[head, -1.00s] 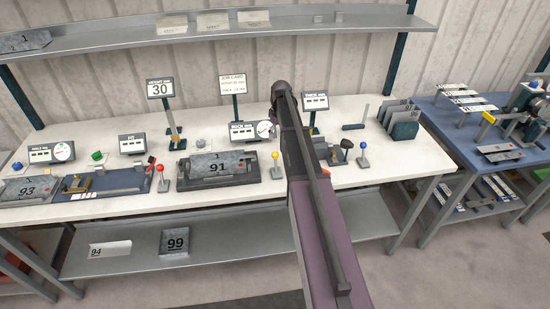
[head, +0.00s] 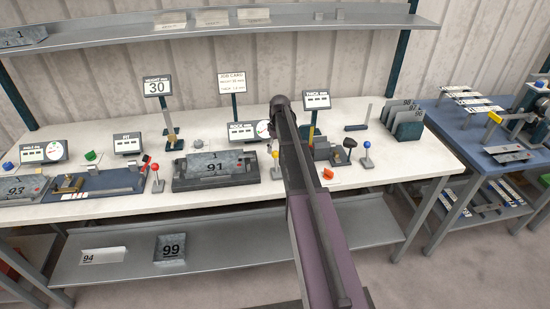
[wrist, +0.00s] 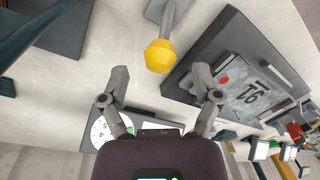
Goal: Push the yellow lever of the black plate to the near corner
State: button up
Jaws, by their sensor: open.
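The black plate (head: 182,184) lies on the white bench and holds a grey metal piece marked 91 (head: 215,163). The yellow lever (head: 275,156) stands at the plate's right end, close beside my arm. In the wrist view its round yellow knob (wrist: 160,57) is just beyond and between my fingertips, next to the black plate (wrist: 232,38). My gripper (wrist: 161,74) is open and empty, its fingers spread. I cannot tell whether a finger touches the knob. My own arm hides the gripper in the head view.
A gauge box with a dial (head: 247,130) stands behind the plate. A red-knobbed lever (head: 156,170) is to the left and a blue-knobbed lever (head: 367,150) to the right. The front bench strip is clear.

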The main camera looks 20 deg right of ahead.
aim_at(276, 162)
jog(key=shift+a+f+b, duration=0.15)
jog(key=shift+f+b, duration=0.85)
jog(key=shift+f, duration=0.3)
jog(key=shift+c, duration=0.2)
grip_shut()
